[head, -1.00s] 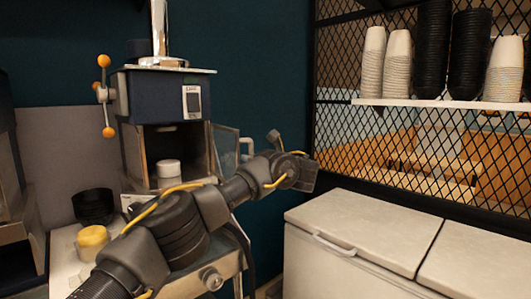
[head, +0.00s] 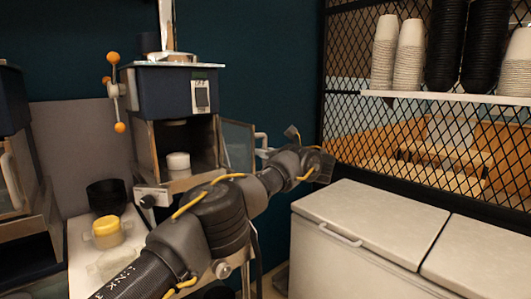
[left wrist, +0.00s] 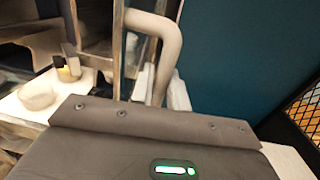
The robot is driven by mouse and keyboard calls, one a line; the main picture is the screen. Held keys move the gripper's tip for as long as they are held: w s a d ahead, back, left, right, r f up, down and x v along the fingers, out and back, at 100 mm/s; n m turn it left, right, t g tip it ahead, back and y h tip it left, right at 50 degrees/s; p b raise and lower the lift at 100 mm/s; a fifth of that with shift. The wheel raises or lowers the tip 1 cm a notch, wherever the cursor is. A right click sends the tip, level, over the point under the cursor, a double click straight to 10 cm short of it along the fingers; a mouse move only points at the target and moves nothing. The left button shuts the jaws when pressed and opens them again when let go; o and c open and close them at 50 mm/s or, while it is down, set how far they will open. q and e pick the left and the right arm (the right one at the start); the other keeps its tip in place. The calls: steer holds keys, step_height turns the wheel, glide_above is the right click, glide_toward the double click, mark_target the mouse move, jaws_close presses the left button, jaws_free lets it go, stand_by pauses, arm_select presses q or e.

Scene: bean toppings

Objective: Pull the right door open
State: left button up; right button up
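The boxy machine (head: 168,92) at the centre left has its chamber open to view. Its right door (head: 238,145), with a dark glass pane, stands swung out from the right side. The pale bent door handle (head: 262,140) is on the door's outer face, and it shows large in the left wrist view (left wrist: 165,40). My left gripper (left wrist: 163,92) has a pale finger close on each side of the handle's lower part and appears shut on it. The wrist body hides the finger bases. In the head view my arm hides the fingers. My right gripper is not in view.
A white cup (head: 178,161) stands in the chamber. A black bowl (head: 107,196) and a yellow-topped tub (head: 107,231) are on the counter at lower left. A white chest freezer (head: 370,225) and a black mesh partition (head: 440,150) are to the right.

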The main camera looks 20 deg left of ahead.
arm_select(q)
steer(key=shift+w+a, duration=0.1)
steer(key=shift+a, duration=0.1)
steer(key=b+v, duration=0.4)
steer(key=v, duration=0.6)
steer(key=shift+d, duration=0.4)
